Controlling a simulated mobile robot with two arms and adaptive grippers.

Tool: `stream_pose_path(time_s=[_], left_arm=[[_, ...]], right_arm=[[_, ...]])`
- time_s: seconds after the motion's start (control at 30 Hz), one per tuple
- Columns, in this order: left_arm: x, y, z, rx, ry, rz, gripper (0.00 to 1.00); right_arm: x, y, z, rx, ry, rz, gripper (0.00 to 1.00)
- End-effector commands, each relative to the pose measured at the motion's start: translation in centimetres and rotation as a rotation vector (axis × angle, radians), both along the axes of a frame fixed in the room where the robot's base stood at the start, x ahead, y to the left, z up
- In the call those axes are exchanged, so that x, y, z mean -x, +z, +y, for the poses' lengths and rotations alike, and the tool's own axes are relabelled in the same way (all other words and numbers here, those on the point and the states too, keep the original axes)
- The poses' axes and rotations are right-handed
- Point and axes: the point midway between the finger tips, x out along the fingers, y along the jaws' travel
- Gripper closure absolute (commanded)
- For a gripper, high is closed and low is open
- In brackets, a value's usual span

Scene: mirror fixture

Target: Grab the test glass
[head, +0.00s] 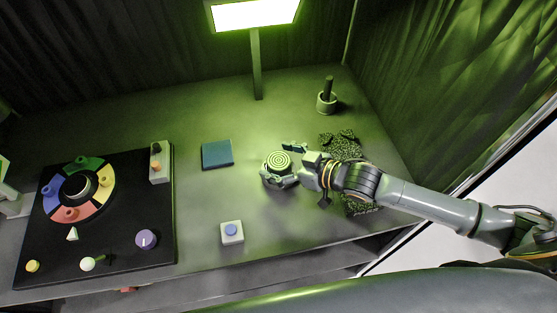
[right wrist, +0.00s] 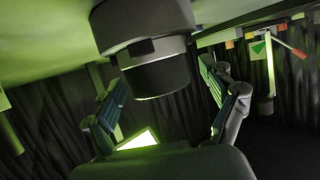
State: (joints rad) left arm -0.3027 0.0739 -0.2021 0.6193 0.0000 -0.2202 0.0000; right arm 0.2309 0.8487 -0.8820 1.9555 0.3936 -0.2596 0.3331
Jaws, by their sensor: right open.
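A short, round, grey piece with concentric rings on its top (head: 278,161) stands on the table right of the middle. No clear glass shows, and I cannot tell for sure that this piece is the test glass. My right gripper (head: 281,180) is at its near side, low over the table. In the right wrist view a dark, stepped cylinder (right wrist: 155,70) lies between the two spread fingers of my right gripper (right wrist: 165,95). A gap shows on each side of it, so the gripper is open. My left gripper does not show.
A black board (head: 120,215) with a coloured ring and knobs fills the left. A blue square (head: 217,154), a button box (head: 232,232), a lamp post (head: 256,65), a pot (head: 326,102) and dark speckled clumps (head: 345,147) surround the piece. The front middle is mostly clear.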

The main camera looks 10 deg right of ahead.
Motion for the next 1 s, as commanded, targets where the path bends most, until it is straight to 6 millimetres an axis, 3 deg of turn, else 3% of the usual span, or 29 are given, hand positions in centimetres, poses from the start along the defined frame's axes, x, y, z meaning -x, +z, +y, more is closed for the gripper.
stream_pose_path(time_s=[0.07, 0.4, 0.43, 0.77, 1.0], left_arm=[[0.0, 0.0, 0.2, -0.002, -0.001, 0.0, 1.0], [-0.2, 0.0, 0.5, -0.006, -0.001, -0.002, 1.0], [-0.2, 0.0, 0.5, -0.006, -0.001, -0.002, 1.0], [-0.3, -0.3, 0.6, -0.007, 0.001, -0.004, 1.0], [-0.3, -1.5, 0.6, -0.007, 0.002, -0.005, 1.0]], right_arm=[[0.0, 0.0, 0.0, 0.0, 0.0, 0.0, 0.16], [0.0, 0.1, 0.0, -0.001, 0.0, -0.001, 0.85], [0.0, 0.1, 0.0, -0.001, 0.0, -0.001, 0.88], [0.0, 0.6, 0.0, -0.003, 0.001, -0.003, 0.88], [0.4, 3.5, 0.2, -0.004, 0.003, -0.003, 0.88]])
